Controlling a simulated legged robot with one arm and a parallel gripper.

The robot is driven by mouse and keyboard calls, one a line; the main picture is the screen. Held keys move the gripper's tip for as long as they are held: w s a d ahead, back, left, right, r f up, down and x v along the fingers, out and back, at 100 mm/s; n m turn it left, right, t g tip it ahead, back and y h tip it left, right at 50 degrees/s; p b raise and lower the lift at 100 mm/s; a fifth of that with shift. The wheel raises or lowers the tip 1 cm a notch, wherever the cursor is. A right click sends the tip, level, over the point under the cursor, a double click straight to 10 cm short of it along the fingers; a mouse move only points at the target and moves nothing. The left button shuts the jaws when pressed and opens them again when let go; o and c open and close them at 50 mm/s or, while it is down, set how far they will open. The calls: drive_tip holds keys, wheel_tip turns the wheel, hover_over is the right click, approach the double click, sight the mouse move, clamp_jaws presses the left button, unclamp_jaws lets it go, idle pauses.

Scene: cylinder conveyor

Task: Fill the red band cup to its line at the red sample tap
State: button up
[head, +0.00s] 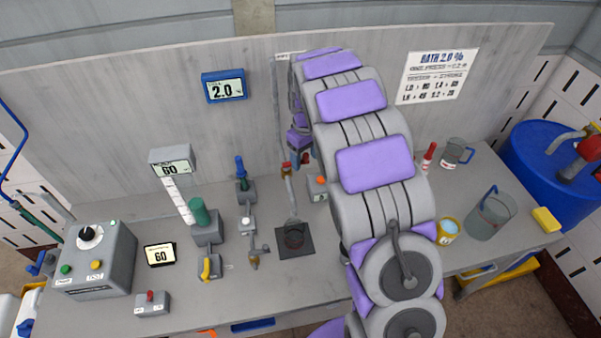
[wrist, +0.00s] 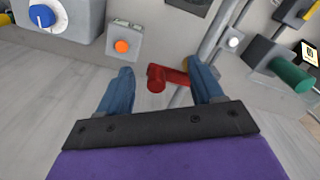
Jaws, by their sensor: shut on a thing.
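The red sample tap's handle (wrist: 168,78) shows between my gripper's (wrist: 160,72) two blue fingers in the wrist view. The gripper is shut on this handle. In the head view, the red tap (head: 287,167) is at the back of the bench, with my gripper (head: 303,160) beside it, partly hidden by my arm.
A box with an orange button (head: 318,187) is right of the tap. The front bench is partly clear.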

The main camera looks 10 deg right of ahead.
drive_tip(key=shift+w+d+r, duration=0.1)
drive_tip(key=shift+w+r, duration=0.2)
drive_tip(key=shift+w, duration=0.05)
drive_tip(key=shift+s+a+m, duration=0.2)
drive_tip(key=shift+s+m, duration=0.35)
drive_tip(key=shift+m, duration=0.65)
drive_tip(key=c, duration=0.3)
drive_tip(key=shift+s+f+m+p, duration=0.1)
drive_tip(key=shift+s+m+p, duration=0.35)
drive_tip(key=shift+m, duration=0.65)
drive_tip(key=shift+c, duration=0.9)
drive_tip(key=shift+s+d+f+m, duration=0.1)
drive_tip(key=shift+s+m, duration=0.05)
drive_tip(key=shift+m, duration=0.35)
clamp_jaws()
drive_tip(key=shift+s+a+f+m+p, duration=0.1)
drive_tip(key=shift+s+a+m+p, duration=0.15)
drive_tip(key=shift+m, duration=0.3)
drive_tip(key=shift+s+a+f+m+p, duration=0.1)
drive_tip(key=shift+s+m, duration=0.25)
drive_tip(key=shift+m, duration=0.2)
drive_tip(key=shift+a, duration=0.15)
drive_tip(key=shift+a, duration=0.3)
